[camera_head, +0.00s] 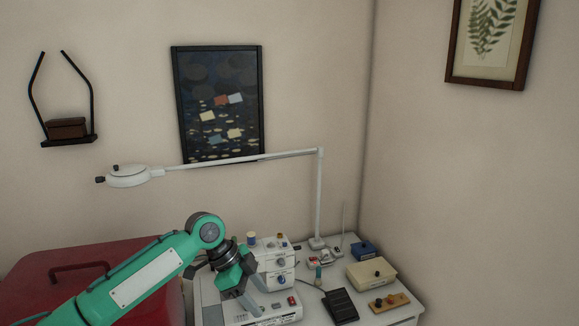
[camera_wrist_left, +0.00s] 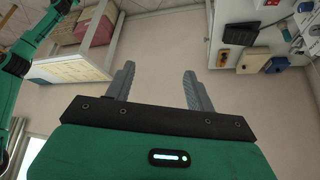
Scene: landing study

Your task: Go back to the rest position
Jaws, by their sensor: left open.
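My left gripper (camera_head: 264,303) hangs at the end of my green arm in the head view, in front of a white sewing machine (camera_head: 279,262) and covering part of it. I cannot tell whether it touches the machine. In the left wrist view the gripper (camera_wrist_left: 159,70) has its two grey fingers apart, with nothing between them but plain wall or floor behind. It is open and empty. My right gripper is in neither view.
A white table (camera_head: 404,319) holds a black pedal (camera_head: 341,306), a beige box (camera_head: 371,272), a blue box (camera_head: 362,249) and a wooden board (camera_head: 389,302). A white lamp arm (camera_head: 319,195) reaches left above. A red chest (camera_head: 110,258) stands left, behind my arm.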

